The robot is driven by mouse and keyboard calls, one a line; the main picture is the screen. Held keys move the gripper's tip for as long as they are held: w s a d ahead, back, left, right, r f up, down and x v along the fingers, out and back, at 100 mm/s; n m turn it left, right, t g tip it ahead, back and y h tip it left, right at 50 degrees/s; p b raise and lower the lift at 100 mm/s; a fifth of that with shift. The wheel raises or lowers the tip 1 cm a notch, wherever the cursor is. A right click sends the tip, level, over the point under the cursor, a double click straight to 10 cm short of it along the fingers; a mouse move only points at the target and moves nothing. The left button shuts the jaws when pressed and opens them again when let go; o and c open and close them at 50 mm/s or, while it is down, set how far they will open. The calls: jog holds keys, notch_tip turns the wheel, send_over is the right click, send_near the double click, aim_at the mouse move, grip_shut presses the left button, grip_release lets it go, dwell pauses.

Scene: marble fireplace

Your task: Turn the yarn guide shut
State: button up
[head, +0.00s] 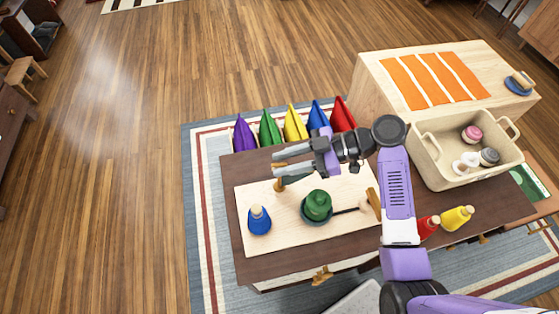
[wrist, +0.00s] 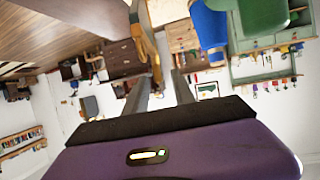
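A small wooden piece (head: 290,181), which looks like the yarn guide, stands on the pale board below and beside my fingers. My gripper (head: 277,163) reaches left above the board, its two fingers apart and nothing held. In the wrist view my gripper (wrist: 159,78) is also open, and a golden-brown wooden piece (wrist: 148,46) shows beyond and between the fingertips. I cannot tell whether it touches a finger. The guide is partly hidden by my gripper in the head view, so its turn angle is unclear.
A beige basket (head: 437,170) and red and yellow cones (head: 457,217) are at the right.

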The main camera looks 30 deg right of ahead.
jog(key=shift+w+a+f, duration=0.3)
jog(key=shift+a, duration=0.3)
grip_shut()
dwell(1.1)
